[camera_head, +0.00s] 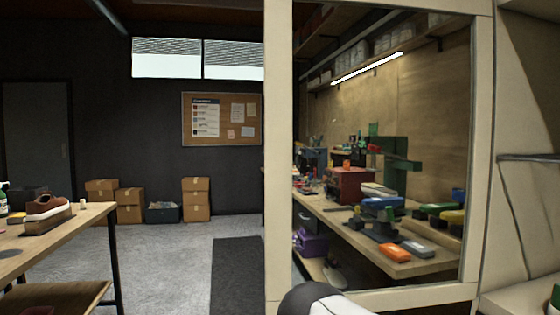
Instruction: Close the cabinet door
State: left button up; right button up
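The cabinet door (278,160) is a cream frame around a large clear pane, standing upright across the middle and right of the head view. It is open: to its right I see into the cream cabinet (525,225), with a shelf edge (530,157) across it. The door's lower rail (420,297) runs along the bottom. A rounded white and black part of my own arm covers the rail's lower left end; I cannot tell whether it touches the door. Neither gripper shows.
Through the pane, a workbench (345,222) holds tools and colored boxes. At left, a wooden table (85,221) carries a brown sneaker (48,204). Cardboard boxes (196,199) stand by the dark back wall. Grey floor (165,265) and a dark mat (238,275) are clear.

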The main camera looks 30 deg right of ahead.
aim_at(278, 19)
jog(key=i+j+z, duration=0.1)
jog(key=i+z, duration=0.3)
jog(key=i+j+z, duration=0.15)
jog(key=z, duration=0.2)
jog(key=i+j+z, duration=0.25)
jog(key=z, duration=0.15)
jog(key=i+j+z, duration=0.5)
jog(key=z, duration=0.35)
jog(key=i+j+z, duration=0.1)
jog(key=j+z, duration=0.2)
jog(key=z, duration=0.15)
jog(key=j+z, duration=0.25)
jog(key=z, duration=0.2)
jog(key=j+z, duration=0.3)
jog(key=z, duration=0.15)
jog(key=j+z, duration=0.8)
jog(key=j, duration=0.15)
